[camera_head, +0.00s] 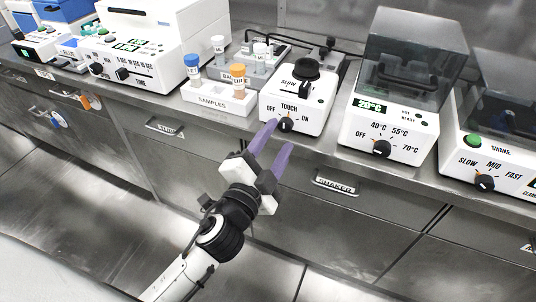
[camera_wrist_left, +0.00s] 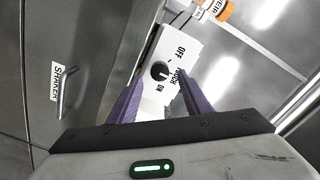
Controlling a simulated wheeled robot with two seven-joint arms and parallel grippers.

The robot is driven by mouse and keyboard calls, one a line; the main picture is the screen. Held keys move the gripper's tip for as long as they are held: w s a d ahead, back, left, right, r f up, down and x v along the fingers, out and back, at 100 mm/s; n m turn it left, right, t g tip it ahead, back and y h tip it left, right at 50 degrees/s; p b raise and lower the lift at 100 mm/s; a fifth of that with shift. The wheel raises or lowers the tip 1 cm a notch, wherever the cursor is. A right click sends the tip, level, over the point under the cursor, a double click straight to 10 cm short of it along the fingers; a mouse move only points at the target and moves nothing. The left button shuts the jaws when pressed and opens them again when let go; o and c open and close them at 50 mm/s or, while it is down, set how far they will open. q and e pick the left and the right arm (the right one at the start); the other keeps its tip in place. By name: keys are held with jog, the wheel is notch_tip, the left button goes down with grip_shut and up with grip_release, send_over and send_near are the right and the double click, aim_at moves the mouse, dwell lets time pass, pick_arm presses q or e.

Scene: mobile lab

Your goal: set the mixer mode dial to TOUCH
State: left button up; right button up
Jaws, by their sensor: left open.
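The mixer (camera_head: 312,112) is a white box with a black cup on top, standing on the counter. Its front carries a black mode dial (camera_head: 286,124) with the words OFF, TOUCH and ON around it. Which word the dial's pointer faces is too small to tell surely. My left gripper (camera_head: 280,136), with purple fingers, is open and empty, just in front of the dial. In the left wrist view the dial (camera_wrist_left: 160,71) shows between the two fingertips, with no clear contact. My right gripper is not in view.
A white SAMPLES rack (camera_head: 218,100) with capped tubes stands left of the mixer. A heater with a temperature dial (camera_head: 381,148) stands to its right, then a shaker with a speed dial (camera_head: 484,182). A SHAKER-labelled drawer (camera_head: 335,187) lies below the counter edge.

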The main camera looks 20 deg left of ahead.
pick_arm(q)
jog(key=s, duration=0.6)
jog(key=shift+s+a+b, duration=0.15)
jog(key=shift+s+b, duration=0.1)
jog(key=shift+b, duration=0.15)
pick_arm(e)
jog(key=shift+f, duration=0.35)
pick_arm(q)
jog(key=s+f+n+g+h+p, duration=0.1)
jog(key=s+f+n+g, duration=0.3)
jog(key=s+f, duration=0.4)
jog(key=s+f+n+g+h+p, duration=0.1)
jog(key=s+f+n+g+p, duration=0.2)
jog(key=f, duration=1.3)
jog(key=s+n+g, duration=0.2)
jog(key=s, duration=0.2)
jog(key=shift+s+d, duration=0.25)
jog(key=shift+s, duration=0.1)
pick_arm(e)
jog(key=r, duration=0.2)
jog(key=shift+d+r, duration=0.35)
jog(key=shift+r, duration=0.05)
pick_arm(q)
jog(key=shift+r, duration=0.1)
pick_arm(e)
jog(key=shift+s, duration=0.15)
